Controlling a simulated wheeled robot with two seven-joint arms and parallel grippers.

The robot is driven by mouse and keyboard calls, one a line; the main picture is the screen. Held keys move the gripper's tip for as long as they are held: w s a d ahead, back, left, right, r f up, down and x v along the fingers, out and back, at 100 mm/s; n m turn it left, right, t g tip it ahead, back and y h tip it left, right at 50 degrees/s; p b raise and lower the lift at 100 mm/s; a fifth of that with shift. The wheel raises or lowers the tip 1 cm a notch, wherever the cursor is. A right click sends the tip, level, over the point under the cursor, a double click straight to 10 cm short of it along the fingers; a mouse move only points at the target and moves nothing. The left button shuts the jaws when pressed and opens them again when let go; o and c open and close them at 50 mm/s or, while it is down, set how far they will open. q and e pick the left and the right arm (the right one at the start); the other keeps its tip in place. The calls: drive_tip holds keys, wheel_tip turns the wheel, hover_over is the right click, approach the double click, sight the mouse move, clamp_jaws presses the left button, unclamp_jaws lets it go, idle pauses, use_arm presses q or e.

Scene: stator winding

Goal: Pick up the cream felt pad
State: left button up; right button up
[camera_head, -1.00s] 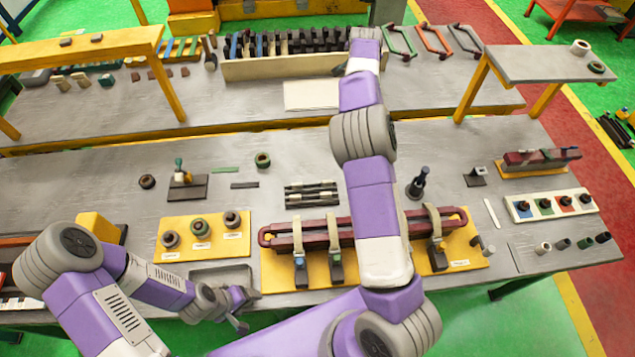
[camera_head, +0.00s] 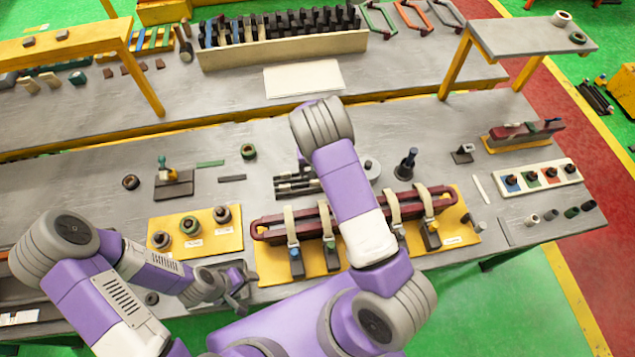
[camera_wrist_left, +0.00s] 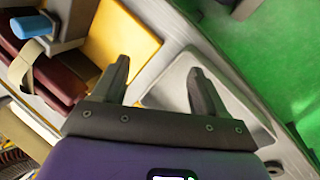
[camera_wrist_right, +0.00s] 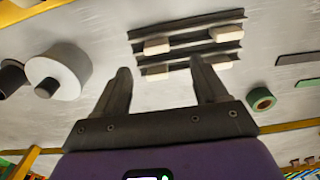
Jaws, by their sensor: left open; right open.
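A flat cream sheet (camera_head: 303,77), which looks like the cream felt pad, lies on the back table in front of the long rack. My right gripper (camera_wrist_right: 161,65) is open and empty above the near table. In the right wrist view, dark rails with cream blocks (camera_wrist_right: 226,33) are ahead of it. My right arm hides this gripper in the head view, and the sheet is not in its wrist view. My left gripper (camera_head: 240,290) is open and empty near the front edge of the near table; its fingers (camera_wrist_left: 158,68) show apart in the left wrist view.
The long rack (camera_head: 285,55) holds several dark parts behind the sheet. A yellow-legged shelf (camera_head: 530,40) stands to the right, another (camera_head: 70,42) to the left. A clamped maroon coil (camera_head: 275,232) is on the near table. The back table around the sheet is mostly clear.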

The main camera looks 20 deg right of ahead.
use_arm(q)
drive_tip(key=shift+w+f+b, duration=0.1)
drive_tip(key=shift+f+b, duration=0.4)
use_arm(e)
drive_tip(key=f, duration=0.3)
drive_tip(key=shift+s+a, duration=0.2)
drive_tip(key=shift+s, duration=0.1)
use_arm(q)
wheel_tip(320, 180, down, 3)
drive_tip(key=b, duration=0.3)
drive_tip(key=shift+f, duration=0.1)
use_arm(e)
drive_tip(key=f, duration=0.3)
drive_tip(key=d+f, duration=0.1)
drive_tip(key=f, duration=0.1)
drive_tip(key=shift+f, duration=0.2)
drive_tip(key=shift+w+r, duration=0.1)
use_arm(q)
drive_tip(key=shift+r, duration=0.2)
use_arm(e)
drive_tip(key=shift+r, duration=0.1)
drive_tip(key=c, duration=0.7)
drive_tip(key=shift+a, duration=0.1)
drive_tip(key=c, duration=0.4)
